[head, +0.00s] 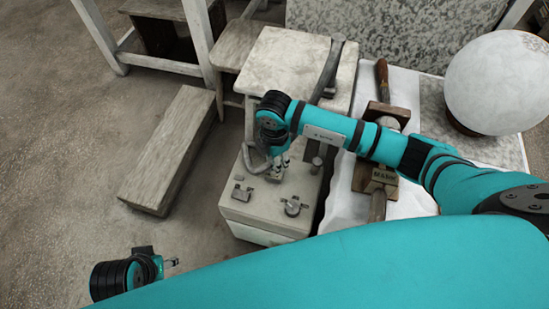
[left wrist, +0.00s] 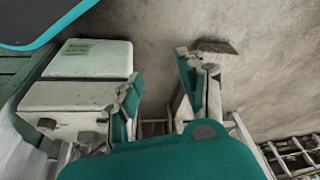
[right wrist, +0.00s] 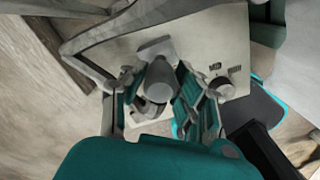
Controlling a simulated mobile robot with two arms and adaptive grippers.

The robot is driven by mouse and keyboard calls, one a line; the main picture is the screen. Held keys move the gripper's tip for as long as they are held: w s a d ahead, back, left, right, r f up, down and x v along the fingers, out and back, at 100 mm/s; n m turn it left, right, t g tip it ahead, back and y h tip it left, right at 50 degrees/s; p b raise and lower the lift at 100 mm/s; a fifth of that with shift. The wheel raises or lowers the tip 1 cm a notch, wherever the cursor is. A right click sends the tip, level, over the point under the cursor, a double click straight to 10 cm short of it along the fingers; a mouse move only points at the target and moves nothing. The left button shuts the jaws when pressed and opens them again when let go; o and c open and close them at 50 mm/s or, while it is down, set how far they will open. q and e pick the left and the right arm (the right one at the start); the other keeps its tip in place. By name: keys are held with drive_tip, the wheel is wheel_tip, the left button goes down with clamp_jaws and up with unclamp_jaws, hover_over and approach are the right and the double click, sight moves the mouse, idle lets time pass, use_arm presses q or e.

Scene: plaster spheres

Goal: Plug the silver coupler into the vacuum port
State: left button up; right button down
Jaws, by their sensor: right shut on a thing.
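My right gripper (head: 278,168) is over the top of a pale grey box-shaped unit (head: 262,222). In the right wrist view its fingers (right wrist: 160,95) are shut on a grey rounded piece (right wrist: 158,86), which looks like the silver coupler. A pale hose (right wrist: 88,62) curves beside it. A metal fitting (right wrist: 155,47) stands on the panel just beyond the coupler. In the head view fittings stand at the panel's left (head: 243,192) and right (head: 292,206). I cannot tell which is the vacuum port or whether the coupler touches one. My left gripper (head: 174,262) is open and empty above the floor.
A wooden beam-like block (head: 172,150) lies on the floor at the left. A white-covered surface (head: 340,200) with tools and a large plaster sphere (head: 497,82) is at the right. A pale-topped stand (head: 290,62) is behind the unit. Floor at far left is clear.

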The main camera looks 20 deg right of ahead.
use_arm(q)
drive_tip(key=shift+r, duration=0.1)
idle(0.5)
drive_tip(key=shift+s+f, duration=0.1)
drive_tip(key=shift+f, duration=0.8)
drive_tip(key=shift+w+d+r+p, duration=0.1)
drive_tip(key=shift+w+p, duration=0.1)
drive_tip(key=shift+p, duration=0.1)
drive_tip(key=shift+f, duration=0.75)
drive_tip(key=shift+r, duration=0.25)
use_arm(e)
drive_tip(key=shift+f, duration=0.15)
